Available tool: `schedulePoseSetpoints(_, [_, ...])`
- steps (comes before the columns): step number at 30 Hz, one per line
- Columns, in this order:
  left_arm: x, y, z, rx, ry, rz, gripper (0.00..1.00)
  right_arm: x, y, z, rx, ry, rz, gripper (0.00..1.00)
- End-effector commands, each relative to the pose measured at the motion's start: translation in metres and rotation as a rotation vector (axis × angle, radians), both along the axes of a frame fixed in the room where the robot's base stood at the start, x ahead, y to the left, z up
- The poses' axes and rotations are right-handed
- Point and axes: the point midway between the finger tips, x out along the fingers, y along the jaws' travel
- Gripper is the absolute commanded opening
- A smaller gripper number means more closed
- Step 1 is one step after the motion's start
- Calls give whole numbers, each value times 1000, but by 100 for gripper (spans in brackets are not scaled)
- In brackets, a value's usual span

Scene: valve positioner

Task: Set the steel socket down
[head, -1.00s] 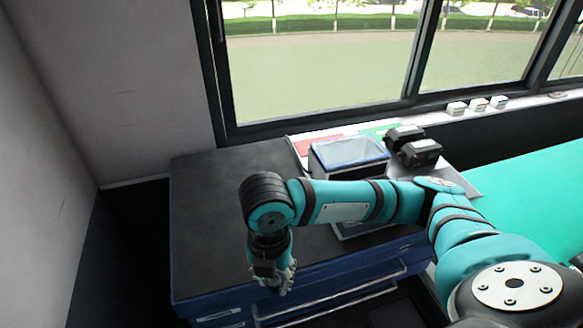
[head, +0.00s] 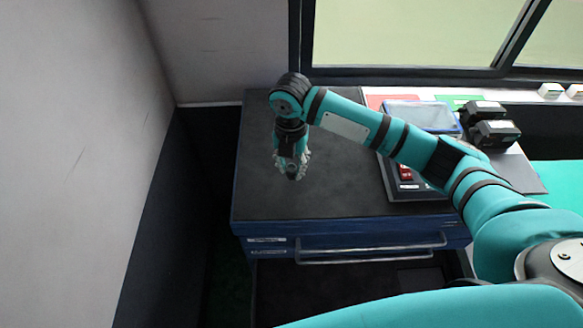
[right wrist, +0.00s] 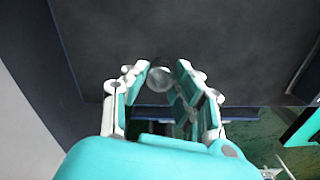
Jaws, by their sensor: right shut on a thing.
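My right gripper (head: 291,172) hangs down over the black top of the blue cabinet (head: 340,195), left of its middle. It is shut on the steel socket, a small grey round piece that shows between the fingertips in the right wrist view (right wrist: 159,80). In the head view the fingers mostly hide the socket. The dark cabinet top lies behind the socket in the wrist view. I cannot tell how much gap there is between socket and top. My left gripper is out of view.
A blue-rimmed bin (head: 420,115) and two black devices (head: 489,132) stand at the back right. A dark tray with a red item (head: 404,172) lies right of my gripper, partly behind my arm. The cabinet top is bare around the gripper. The front drawer handle (head: 370,248) sticks out.

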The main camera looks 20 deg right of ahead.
Motion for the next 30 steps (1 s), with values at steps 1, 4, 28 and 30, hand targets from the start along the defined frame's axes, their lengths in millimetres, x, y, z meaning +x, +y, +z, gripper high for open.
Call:
schedulePoseSetpoints(1, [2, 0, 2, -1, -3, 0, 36, 2, 0, 0, -1, 1, 1, 0])
schedulePoseSetpoints(4, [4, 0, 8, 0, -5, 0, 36, 3, 0, -6, -2, 2, -1, 0])
schedulePoseSetpoints(28, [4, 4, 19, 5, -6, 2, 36, 3, 0, -39, -1, 0, 0, 50])
schedulePoseSetpoints(30, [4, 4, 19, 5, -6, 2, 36, 3, 0, -39, -1, 0, 0, 50])
